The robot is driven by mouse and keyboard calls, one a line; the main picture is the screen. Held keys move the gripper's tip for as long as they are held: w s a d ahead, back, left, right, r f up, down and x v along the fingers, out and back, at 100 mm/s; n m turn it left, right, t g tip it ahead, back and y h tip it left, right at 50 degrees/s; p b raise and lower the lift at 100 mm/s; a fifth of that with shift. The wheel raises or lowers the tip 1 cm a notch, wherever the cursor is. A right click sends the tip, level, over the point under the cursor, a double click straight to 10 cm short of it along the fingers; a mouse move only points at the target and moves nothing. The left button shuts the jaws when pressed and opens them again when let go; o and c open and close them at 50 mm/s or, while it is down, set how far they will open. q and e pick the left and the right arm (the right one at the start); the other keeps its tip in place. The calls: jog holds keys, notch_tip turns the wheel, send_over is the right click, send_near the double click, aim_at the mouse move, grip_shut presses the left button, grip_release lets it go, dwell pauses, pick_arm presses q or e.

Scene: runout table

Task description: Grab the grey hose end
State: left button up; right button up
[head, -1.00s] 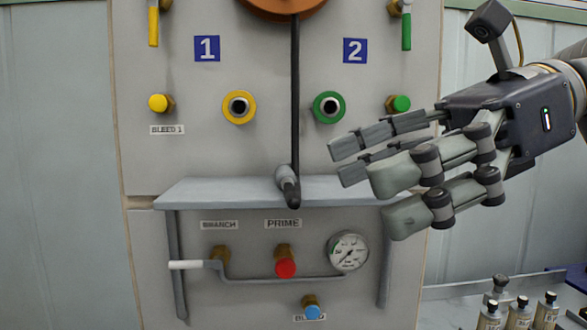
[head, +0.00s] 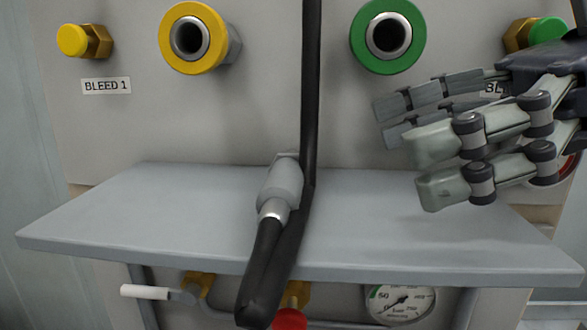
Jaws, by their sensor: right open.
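The grey hose end (head: 281,186) lies on the grey shelf (head: 150,215), near its middle. Its black hose (head: 265,262) droops over the shelf's front edge, and another stretch of black hose (head: 312,85) hangs down from above just beside it. My right gripper (head: 412,152) is open and empty, to the right of the hose end and apart from it, its fingers pointing left in front of the panel. My left gripper is not in view.
Above the shelf are a yellow-ringed port (head: 220,38) and a green-ringed port (head: 418,38). A yellow bleed knob (head: 72,40) and a green knob (head: 548,31) stick out at the sides. Below are a white-handled lever (head: 145,292), a red knob (head: 290,320) and a gauge (head: 400,303).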

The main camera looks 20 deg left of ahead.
aim_at(292, 172)
jog(key=shift+r+x, duration=0.2)
jog(key=shift+x, duration=1)
jog(key=p+x, duration=0.2)
jog(key=x, duration=0.1)
jog(key=p+x, duration=0.1)
jog(key=shift+w+a, duration=0.25)
jog(key=shift+a, duration=0.05)
jog(key=shift+s+a+f, duration=0.1)
jog(key=shift+a, duration=0.3)
jog(key=shift+s+a+f, duration=0.1)
jog(key=shift+a, duration=0.05)
jog(key=c, duration=0.4)
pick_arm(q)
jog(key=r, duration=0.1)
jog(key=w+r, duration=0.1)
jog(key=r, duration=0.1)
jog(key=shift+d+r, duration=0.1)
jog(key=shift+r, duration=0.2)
pick_arm(e)
jog(key=c, duration=0.9)
